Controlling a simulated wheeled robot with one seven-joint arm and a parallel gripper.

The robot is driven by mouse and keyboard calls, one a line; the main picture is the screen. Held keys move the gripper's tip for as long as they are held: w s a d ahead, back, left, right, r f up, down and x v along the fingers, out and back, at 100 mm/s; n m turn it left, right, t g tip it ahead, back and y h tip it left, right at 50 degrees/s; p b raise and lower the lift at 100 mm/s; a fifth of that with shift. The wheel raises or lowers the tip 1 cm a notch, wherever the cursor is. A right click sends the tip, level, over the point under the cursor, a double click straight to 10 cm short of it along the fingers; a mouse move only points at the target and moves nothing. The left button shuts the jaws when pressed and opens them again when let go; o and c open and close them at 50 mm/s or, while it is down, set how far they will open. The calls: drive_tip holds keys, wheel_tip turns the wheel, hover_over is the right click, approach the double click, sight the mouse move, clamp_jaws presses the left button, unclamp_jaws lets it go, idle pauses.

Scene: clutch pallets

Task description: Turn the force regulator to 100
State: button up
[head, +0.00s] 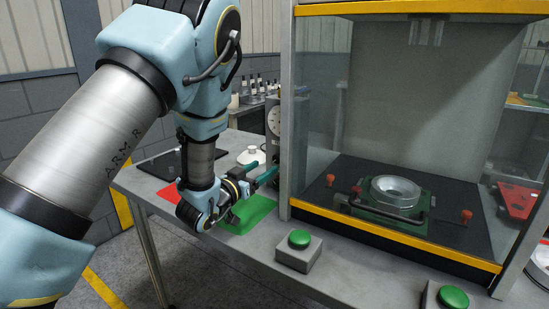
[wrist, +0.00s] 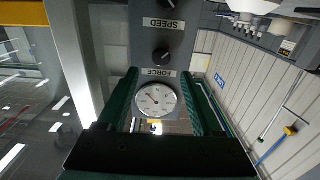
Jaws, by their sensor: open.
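The force regulator knob (wrist: 162,55) is a black round knob on a grey panel in the wrist view, beside the upside-down FORCE label (wrist: 157,73). A round white gauge (wrist: 155,100) sits below that label in the picture, its reading too small to tell. In the head view the gauge (head: 274,120) shows edge-on left of the glass cabinet. My gripper (head: 272,174) is open, its green fingers pointing at the panel column. In the wrist view the fingers (wrist: 163,78) flank the gauge and FORCE label, with nothing between them seen held. The knob is hidden in the head view.
A second black knob (wrist: 168,4) is by the SPEED label (wrist: 163,22). The glass cabinet (head: 395,212) with a clutch (head: 395,190) inside stands right of my gripper. A green button box (head: 298,255) and a green mat (head: 250,212) lie on the table. A white object (head: 250,155) stands behind.

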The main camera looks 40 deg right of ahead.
sight(276, 159)
drive_tip(key=p+x, duration=0.2)
drive_tip(key=x, duration=0.5)
drive_tip(key=shift+w+d, duration=0.1)
drive_tip(key=shift+d, duration=0.05)
drive_tip(key=shift+c, duration=0.2)
clamp_jaws()
